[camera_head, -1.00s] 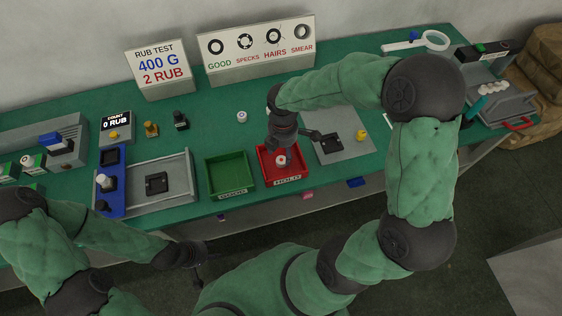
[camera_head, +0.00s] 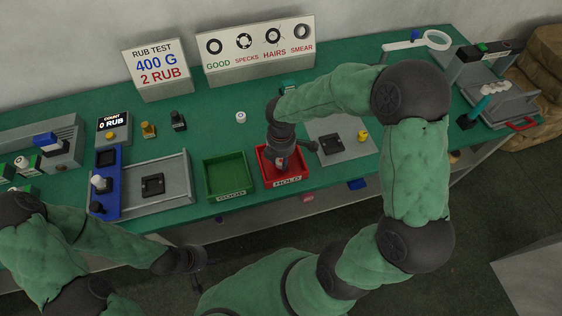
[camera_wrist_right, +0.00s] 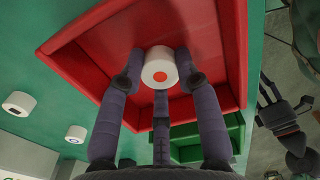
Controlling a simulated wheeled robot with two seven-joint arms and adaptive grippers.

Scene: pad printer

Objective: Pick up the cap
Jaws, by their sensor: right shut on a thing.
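The cap (camera_wrist_right: 160,68) is white with a red dot on its top. It is in the red HOLD tray (camera_wrist_right: 220,45), which also shows in the head view (camera_head: 293,179). My right gripper (camera_wrist_right: 158,72) is shut on the cap, with dark fingers on both sides of it. In the head view my right gripper (camera_head: 281,163) reaches down into the tray and mostly hides the cap. My left gripper (camera_head: 198,259) is low in front of the table, apart from everything; its fingers are too small and dark to judge.
The green GOOD tray (camera_head: 229,193) stands just left of the red tray. Another white cap (camera_head: 241,117) is on the table behind. A grey plate (camera_head: 355,151) with a black pad (camera_head: 331,143) and yellow piece (camera_head: 362,136) lies to the right. The tray walls surround my right fingers.

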